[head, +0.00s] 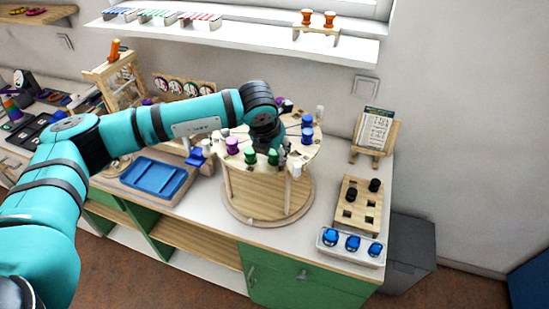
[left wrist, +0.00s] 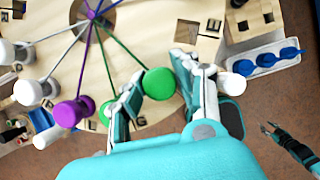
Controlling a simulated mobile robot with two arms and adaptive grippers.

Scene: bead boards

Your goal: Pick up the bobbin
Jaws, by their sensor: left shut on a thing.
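My left gripper (left wrist: 160,76) is shut on a green bobbin (left wrist: 158,84), whose round top shows between its fingers in the left wrist view. In the head view the gripper (head: 277,147) reaches down over the front edge of the round wooden braiding stand (head: 262,188). A second green bobbin (head: 250,157) and a purple bobbin (head: 232,145) are to its left. A white bobbin (left wrist: 242,68) is just right of the fingers. Threads run from the bobbins to the stand's centre hole. My right gripper (left wrist: 271,129) appears small, empty and open at the right of the wrist view.
Blue bobbins (head: 307,128) sit on the stand's right side. A blue tray (head: 158,176) lies to the left. A wooden peg board (head: 356,206) and a white holder with blue bobbins (head: 330,239) are at the right. Bare counter lies between stand and board.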

